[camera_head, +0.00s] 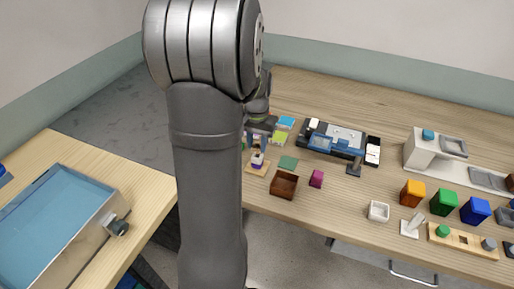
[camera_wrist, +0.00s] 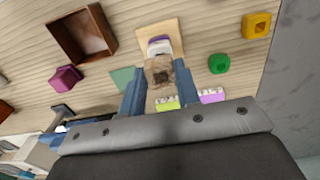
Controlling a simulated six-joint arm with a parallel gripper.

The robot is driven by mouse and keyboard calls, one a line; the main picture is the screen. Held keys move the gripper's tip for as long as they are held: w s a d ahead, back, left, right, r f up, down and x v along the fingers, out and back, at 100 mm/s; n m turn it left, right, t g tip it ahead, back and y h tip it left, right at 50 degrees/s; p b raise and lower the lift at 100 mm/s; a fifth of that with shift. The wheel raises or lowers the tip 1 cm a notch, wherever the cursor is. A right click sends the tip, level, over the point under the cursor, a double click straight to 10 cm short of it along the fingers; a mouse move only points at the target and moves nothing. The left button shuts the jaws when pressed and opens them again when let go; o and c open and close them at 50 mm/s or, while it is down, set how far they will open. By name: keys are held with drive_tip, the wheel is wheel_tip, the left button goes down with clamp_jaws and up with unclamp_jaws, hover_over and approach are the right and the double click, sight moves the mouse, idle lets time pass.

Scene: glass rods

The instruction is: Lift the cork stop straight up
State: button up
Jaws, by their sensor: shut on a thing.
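The cork stop (camera_wrist: 160,70) is a brown speckled block with a dark spot on top, in the wrist view. My gripper (camera_wrist: 160,86) is shut on it, with a blue finger on each side. Just beyond the cork in the wrist view is a white and purple piece (camera_wrist: 160,46) on a light wooden board (camera_wrist: 178,28). In the head view my gripper (camera_head: 257,143) is above the white and purple piece, and my arm hides part of this area. I cannot tell whether the cork touches the piece below it.
A brown open box (camera_wrist: 83,36), a magenta block (camera_wrist: 66,78) and a green mat (camera_wrist: 122,78) lie to the left in the wrist view.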

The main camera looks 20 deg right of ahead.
wheel_tip(320, 180, up, 2)
drive_tip(key=s+d+r, duration=0.5)
drive_tip(key=s+r, duration=0.1)
drive_tip(key=s, duration=0.4)
drive_tip(key=shift+d+r, duration=0.3)
drive_tip(key=shift+d, duration=0.05)
drive_tip(key=shift+s, duration=0.1)
